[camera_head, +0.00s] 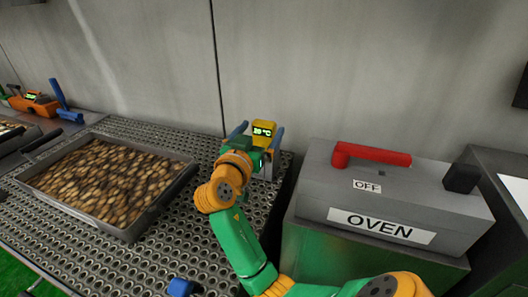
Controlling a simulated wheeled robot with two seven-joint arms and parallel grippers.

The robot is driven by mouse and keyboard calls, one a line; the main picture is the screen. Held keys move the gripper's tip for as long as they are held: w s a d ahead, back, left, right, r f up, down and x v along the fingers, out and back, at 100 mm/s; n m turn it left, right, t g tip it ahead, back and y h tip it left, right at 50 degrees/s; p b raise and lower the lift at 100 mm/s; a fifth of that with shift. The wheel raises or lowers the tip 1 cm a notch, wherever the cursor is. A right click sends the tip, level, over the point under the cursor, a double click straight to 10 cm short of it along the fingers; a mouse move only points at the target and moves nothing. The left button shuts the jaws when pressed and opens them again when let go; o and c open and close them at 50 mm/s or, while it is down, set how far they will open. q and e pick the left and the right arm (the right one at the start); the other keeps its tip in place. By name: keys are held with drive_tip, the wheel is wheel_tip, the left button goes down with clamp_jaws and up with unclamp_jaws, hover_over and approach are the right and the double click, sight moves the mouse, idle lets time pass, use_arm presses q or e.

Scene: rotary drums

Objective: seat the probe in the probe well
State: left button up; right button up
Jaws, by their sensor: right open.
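A yellow unit with a green "20 °C" display (263,127), which looks like the probe, stands at the back edge of the perforated table. My right gripper (260,132) is open, with one blue finger on each side of the yellow unit. I cannot tell whether the fingers touch it. My wrist hides the unit's lower part. I cannot make out the probe well. A blue block (181,287) at the bottom edge may be a fingertip of my left gripper; nothing else of that gripper shows.
A tray of brown pieces (150,222) lies on the perforated table (150,270) at left. A grey oven (395,195) with a red handle (372,153) and an "OFF" label stands at right. An orange device (36,105) and a blue part (62,100) stand far left.

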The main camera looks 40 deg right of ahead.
sight(262, 133)
wheel_tip(262, 133, down, 3)
drive_tip(key=shift+w+f+b, duration=0.1)
drive_tip(key=shift+b, duration=0.85)
drive_tip(key=shift+d, duration=0.2)
drive_tip(key=w+d+p, duration=0.1)
drive_tip(key=d, duration=0.1)
drive_tip(key=w+d+r+p, duration=0.1)
drive_tip(key=shift+w+d+r+p, duration=0.1)
drive_tip(key=shift+w+d+p, duration=0.1)
drive_tip(key=shift+d+p, duration=0.2)
drive_tip(key=shift+w+d+f, duration=0.2)
drive_tip(key=shift+w+d, duration=0.1)
drive_tip(key=shift+d, duration=0.25)
drive_tip(key=shift+w+d+f, duration=0.15)
drive_tip(key=shift+w+d, duration=0.15)
drive_tip(key=shift+d, duration=0.2)
drive_tip(key=shift+a, duration=0.1)
drive_tip(key=c, duration=1.4)
use_arm(q)
drive_tip(key=shift+w+f, duration=0.15)
use_arm(e)
drive_tip(key=shift+r, duration=0.15)
